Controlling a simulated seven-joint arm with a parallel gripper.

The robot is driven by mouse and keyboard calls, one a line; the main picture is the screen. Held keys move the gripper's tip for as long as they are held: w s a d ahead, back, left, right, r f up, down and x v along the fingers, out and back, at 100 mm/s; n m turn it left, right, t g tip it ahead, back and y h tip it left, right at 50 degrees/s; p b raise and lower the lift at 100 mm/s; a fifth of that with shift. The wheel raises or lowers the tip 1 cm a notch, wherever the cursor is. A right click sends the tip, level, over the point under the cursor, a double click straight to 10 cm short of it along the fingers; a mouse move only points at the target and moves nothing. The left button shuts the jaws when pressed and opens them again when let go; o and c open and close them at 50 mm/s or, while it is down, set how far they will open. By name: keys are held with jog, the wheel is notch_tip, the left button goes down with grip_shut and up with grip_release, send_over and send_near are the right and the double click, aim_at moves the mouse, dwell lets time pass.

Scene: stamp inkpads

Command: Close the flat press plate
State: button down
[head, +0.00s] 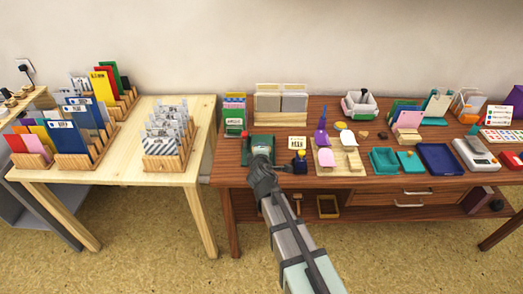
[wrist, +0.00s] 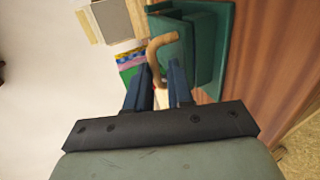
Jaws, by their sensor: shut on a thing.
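The flat press is dark green and stands at the left end of the brown table in the head view (head: 264,141). In the wrist view its green base (wrist: 226,45) lies to the right, with a thick green plate (wrist: 200,42) beside it. A tan curved handle (wrist: 161,42) at the plate reaches down between my fingers. My gripper (wrist: 159,80) is shut on the handle. In the head view my gripper (head: 262,162) covers the press's front part. The plate's exact angle to the base is hard to tell.
Right of the press stand a small dark blue bottle (head: 299,162) and a labelled card (head: 297,144).

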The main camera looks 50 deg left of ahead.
jog(key=c, duration=1.2)
grip_release()
jog(key=shift+s+d+f, duration=0.15)
jog(key=shift+s+f, duration=0.05)
jog(key=shift+f, duration=0.35)
jog(key=shift+o, duration=0.2)
jog(key=shift+s+d, duration=0.1)
jog(key=r+v, duration=0.1)
jog(key=v, duration=1.2)
jog(key=shift+d+r, duration=0.1)
